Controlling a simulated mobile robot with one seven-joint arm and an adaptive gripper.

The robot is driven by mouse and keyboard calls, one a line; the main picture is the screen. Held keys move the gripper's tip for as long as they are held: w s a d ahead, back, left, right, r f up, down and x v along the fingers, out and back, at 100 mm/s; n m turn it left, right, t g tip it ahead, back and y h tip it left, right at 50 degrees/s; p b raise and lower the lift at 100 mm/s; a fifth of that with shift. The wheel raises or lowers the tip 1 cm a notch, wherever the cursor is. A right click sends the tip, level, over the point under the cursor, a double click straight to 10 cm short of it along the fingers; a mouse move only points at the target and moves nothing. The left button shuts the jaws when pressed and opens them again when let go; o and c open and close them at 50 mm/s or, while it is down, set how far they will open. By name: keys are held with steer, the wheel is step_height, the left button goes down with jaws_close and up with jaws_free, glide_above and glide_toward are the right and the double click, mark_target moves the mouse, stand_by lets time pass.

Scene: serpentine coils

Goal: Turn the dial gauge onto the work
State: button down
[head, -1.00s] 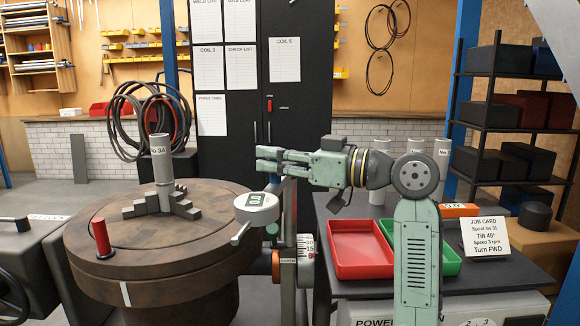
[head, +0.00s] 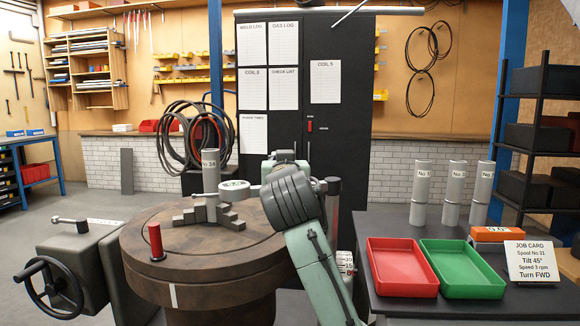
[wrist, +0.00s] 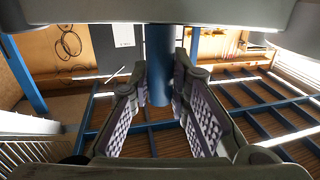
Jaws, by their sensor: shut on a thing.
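The spool marked No 31 (head: 210,172) stands upright in the stepped jaws (head: 190,215) on the brown round table (head: 185,250). The dial gauge (head: 235,187), pale with a light face, is close against the spool's right side. I cannot tell whether its tip touches. Its arm runs right, behind my wrist. My wrist hides my gripper in the head view. In the wrist view my gripper (wrist: 160,100) has its two padded fingers a little apart, closed on part of the gauge's arm, which is hard to make out. A blue column shows between them.
A red peg (head: 156,242) stands on the round table's front left. A handwheel machine (head: 60,270) is at left. At right, a dark bench holds a red tray (head: 400,268), a green tray (head: 462,270), several upright spools and a job card (head: 533,262).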

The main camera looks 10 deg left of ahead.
steer(key=w+a+m+h+p, duration=0.1)
steer(key=w+m+h+p, duration=0.1)
steer(key=w+m+h, duration=0.3)
steer(key=shift+w+a+h, duration=0.15)
steer(key=shift+w+h, duration=0.95)
steer(key=shift+h, duration=0.6)
steer(key=c, duration=1.5)
jaws_free()
steer(key=v, duration=1.1)
steer(key=shift+s+f, duration=0.1)
steer(key=shift+s, duration=0.35)
